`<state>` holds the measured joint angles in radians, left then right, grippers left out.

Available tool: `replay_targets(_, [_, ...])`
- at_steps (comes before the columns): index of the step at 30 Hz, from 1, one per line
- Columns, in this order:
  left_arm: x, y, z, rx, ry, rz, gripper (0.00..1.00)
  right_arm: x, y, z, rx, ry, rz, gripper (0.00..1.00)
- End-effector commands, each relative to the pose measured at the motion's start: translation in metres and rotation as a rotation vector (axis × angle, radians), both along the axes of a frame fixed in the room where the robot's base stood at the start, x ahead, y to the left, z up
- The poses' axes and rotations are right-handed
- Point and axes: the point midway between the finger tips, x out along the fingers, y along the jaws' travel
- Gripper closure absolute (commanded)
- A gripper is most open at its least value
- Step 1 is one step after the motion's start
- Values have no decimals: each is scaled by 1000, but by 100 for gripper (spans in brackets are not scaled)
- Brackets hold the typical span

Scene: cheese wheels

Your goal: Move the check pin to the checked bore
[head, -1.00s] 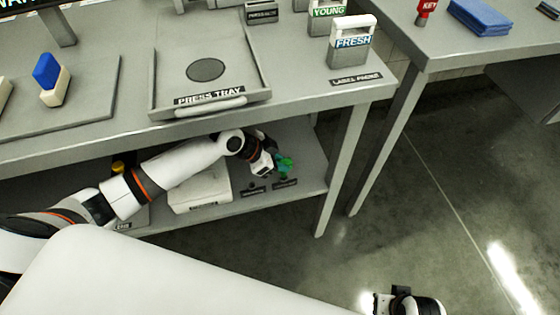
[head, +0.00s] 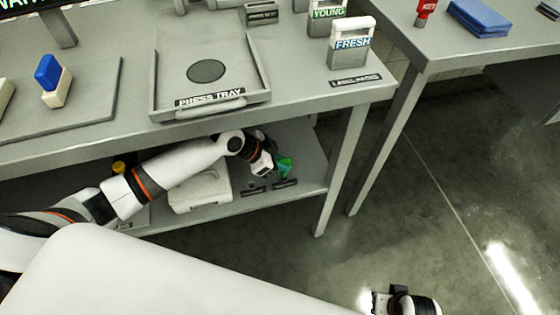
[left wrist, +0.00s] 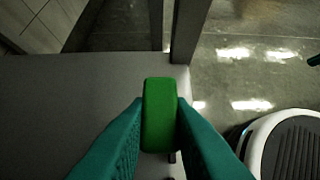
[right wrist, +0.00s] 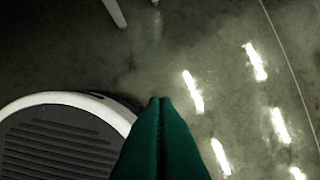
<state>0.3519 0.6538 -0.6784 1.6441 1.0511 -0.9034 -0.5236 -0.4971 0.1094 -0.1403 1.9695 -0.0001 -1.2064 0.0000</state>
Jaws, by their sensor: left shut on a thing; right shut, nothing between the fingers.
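My left gripper (head: 276,166) reaches over the lower shelf and is shut on a green-topped pin, taken as the check pin (head: 286,165). In the left wrist view the pin's green head (left wrist: 160,113) sits between the teal fingers. A bit of dark shaft may show below it; its lower end is hidden. Two dark labels stand on the shelf front, a left label (head: 252,191) and a right label (head: 285,184), too small to read. The bores cannot be made out clearly. My right gripper (right wrist: 160,100) is shut and empty over the floor.
A pale box (head: 200,192) stands on the lower shelf (head: 312,170), left of the labels. The tabletop above carries a press tray (head: 160,75) and the FRESH block (head: 350,45). A table leg (head: 340,165) stands right of the shelf. Open floor lies beyond.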

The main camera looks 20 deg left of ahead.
Motion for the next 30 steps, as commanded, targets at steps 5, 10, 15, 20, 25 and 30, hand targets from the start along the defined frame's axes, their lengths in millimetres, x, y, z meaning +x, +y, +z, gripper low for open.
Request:
replay_targets(5, [0, 0, 0, 0, 0, 0, 100, 0, 1, 0, 1, -1, 0, 100])
replay_targets(10, [0, 0, 0, 0, 0, 0, 100, 0, 1, 1, 2, -1, 1, 100])
replay_targets(15, [0, 0, 0, 0, 0, 0, 100, -2, 1, 1, 2, 2, 2, 100])
replay_targets(20, [0, 0, 1, 0, 0, 0, 100, -4, 2, -2, 3, 7, 2, 100])
replay_targets(25, [0, 0, 1, -1, -1, 0, 100, -8, 1, -11, 1, 17, 3, 100])
replay_targets(30, [0, 0, 0, 0, -1, -1, 100, -10, 1, -16, 0, 23, 4, 100])
